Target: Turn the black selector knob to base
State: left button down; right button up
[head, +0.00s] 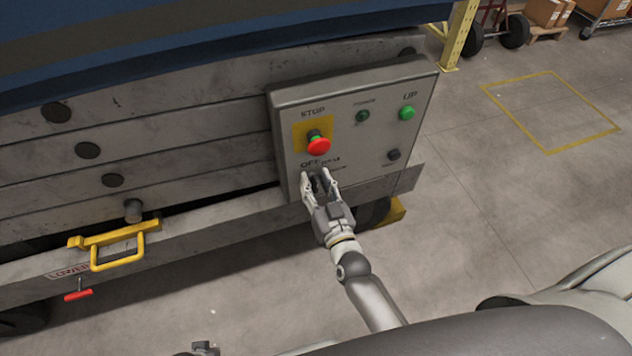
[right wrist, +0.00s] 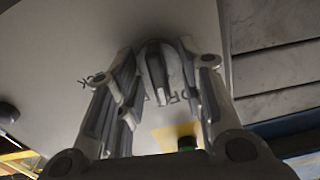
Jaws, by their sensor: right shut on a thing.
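The black selector knob (right wrist: 156,72) is between the fingers of my right gripper (right wrist: 160,85) in the right wrist view. My right gripper (head: 317,176) is shut on the knob at the lower left of the grey control panel (head: 355,135). The fingers cover most of the knob in the head view. Lettering starting with "OFF" shows just above the gripper; the rest is partly hidden and too small to read surely. My left gripper (head: 204,348) seems to show only as a small piece at the bottom edge, and its jaws cannot be made out.
A red stop button (head: 319,146) on a yellow plate sits just above my right gripper. A green UP button (head: 407,113), a dark green lamp (head: 362,116) and a black button (head: 393,154) are on the panel. A yellow handle (head: 117,252) stands out at left.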

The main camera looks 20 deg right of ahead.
jog(key=m+p, duration=0.1)
jog(key=m, duration=0.3)
jog(key=shift+d, duration=0.1)
pick_arm(q)
jog(key=s+f, duration=0.3)
jog(key=f, duration=0.2)
jog(key=shift+s+a+p, duration=0.25)
jog(key=shift+p, duration=0.1)
pick_arm(e)
jog(key=shift+d+f+m, duration=0.1)
jog(key=shift+m, duration=1.5)
pick_arm(q)
jog(key=shift+s, duration=0.1)
pick_arm(e)
jog(key=o, duration=1)
jog(key=s, duration=1.2)
jog(key=shift+d, duration=0.2)
